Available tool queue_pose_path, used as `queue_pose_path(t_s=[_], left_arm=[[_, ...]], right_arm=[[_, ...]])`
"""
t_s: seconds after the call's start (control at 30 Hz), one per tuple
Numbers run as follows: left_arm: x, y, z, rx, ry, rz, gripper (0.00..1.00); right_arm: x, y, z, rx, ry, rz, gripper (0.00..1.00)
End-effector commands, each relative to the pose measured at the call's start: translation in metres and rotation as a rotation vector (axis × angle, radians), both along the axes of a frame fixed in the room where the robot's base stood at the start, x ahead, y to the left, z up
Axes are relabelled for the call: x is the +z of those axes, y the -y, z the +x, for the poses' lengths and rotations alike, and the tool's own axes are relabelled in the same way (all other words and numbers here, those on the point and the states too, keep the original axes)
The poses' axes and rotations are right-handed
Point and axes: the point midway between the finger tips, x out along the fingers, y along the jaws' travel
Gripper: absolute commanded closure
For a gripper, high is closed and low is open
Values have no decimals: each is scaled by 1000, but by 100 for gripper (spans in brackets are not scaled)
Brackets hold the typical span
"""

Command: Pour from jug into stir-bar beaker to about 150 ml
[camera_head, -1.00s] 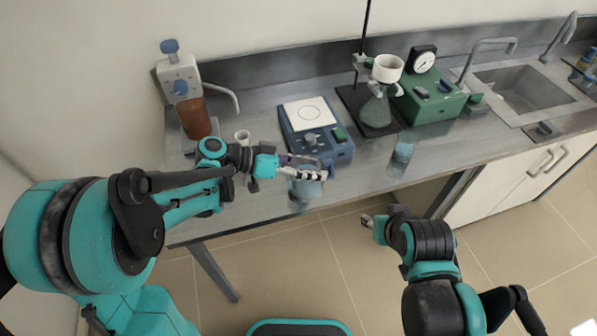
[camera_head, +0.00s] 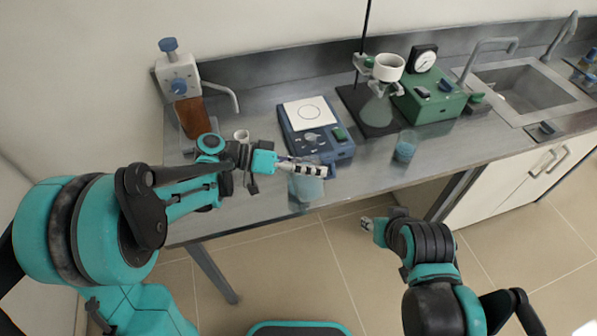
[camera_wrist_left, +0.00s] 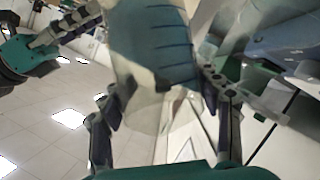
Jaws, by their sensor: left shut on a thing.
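A clear vessel with bluish contents, which looks like the jug (camera_head: 306,190), is held at the bench's front edge. My left gripper (camera_head: 312,170) is shut on it. In the left wrist view the jug (camera_wrist_left: 155,50) stands between the two fingers (camera_wrist_left: 168,105), with blue-green in its upper part and a clear part below. A clear beaker with blue contents (camera_head: 405,148) stands on the bench to the right, apart from the jug. A stir bar is too small to make out. My right gripper (camera_head: 367,223) is off the bench front, empty; its jaw opening is unclear.
A blue stirrer with a white plate (camera_head: 308,113) stands behind the jug. A stand with funnel (camera_head: 388,68) and flask, a green pump (camera_head: 432,97) and a sink (camera_head: 530,88) are farther right. A dispenser with a brown bottle (camera_head: 193,117) and a small white cup (camera_head: 242,136) are left.

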Motion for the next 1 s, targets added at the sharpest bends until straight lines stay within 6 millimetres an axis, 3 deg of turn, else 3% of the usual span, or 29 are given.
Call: queue_pose_path(t_s=[1.0], left_arm=[[-1, 0, 1, -1, -82, -28, 97]], right_arm=[[-7, 0, 0, 0, 0, 0, 60]])
